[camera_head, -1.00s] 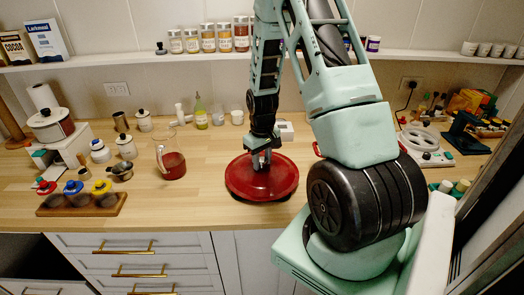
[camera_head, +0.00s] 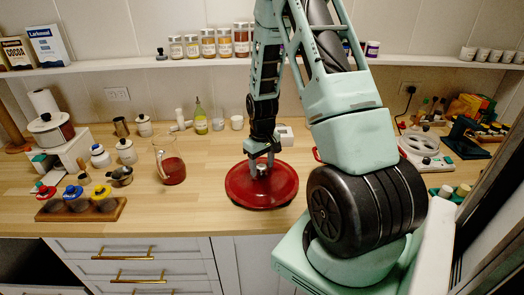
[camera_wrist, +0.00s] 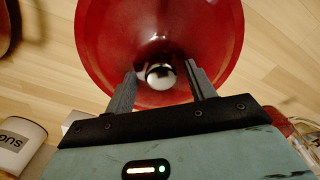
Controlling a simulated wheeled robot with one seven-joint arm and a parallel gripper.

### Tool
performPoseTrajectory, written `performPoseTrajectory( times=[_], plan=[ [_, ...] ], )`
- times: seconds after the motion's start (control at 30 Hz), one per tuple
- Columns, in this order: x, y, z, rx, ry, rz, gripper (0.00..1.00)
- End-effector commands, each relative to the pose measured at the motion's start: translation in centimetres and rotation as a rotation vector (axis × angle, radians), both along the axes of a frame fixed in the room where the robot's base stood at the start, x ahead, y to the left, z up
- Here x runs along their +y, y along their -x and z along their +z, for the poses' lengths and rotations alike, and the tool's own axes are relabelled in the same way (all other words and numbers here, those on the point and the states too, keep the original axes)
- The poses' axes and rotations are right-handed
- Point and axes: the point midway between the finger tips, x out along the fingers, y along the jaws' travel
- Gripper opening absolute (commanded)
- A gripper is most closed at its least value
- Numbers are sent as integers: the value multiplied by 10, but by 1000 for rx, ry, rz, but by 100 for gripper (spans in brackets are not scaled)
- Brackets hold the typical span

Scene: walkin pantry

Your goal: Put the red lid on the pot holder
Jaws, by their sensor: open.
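The red lid (camera_head: 240,190) is a wide round disc with a silver knob (camera_head: 262,171) in its middle. It lies flat near the front edge of the wooden counter, and what is directly under it is hidden. In the wrist view the lid (camera_wrist: 100,35) fills the top middle, with the shiny knob (camera_wrist: 160,75) between my fingers. My gripper (camera_head: 262,162) is open just above the lid, a finger on each side of the knob, with gaps showing. I cannot pick out a pot holder in either view.
A glass jug with red contents (camera_head: 172,170) stands left of the lid. A white appliance (camera_head: 423,150) sits at the right. Bare counter lies between jug and lid.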

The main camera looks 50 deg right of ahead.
Motion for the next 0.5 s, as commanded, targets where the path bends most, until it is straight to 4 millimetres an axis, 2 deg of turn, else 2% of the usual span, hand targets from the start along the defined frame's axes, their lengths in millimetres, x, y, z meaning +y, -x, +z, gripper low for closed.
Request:
performPoseTrajectory(
  times=[0.5],
  plan=[
    [0, -1, 90, -5, 3, 0, 55]
  ],
)
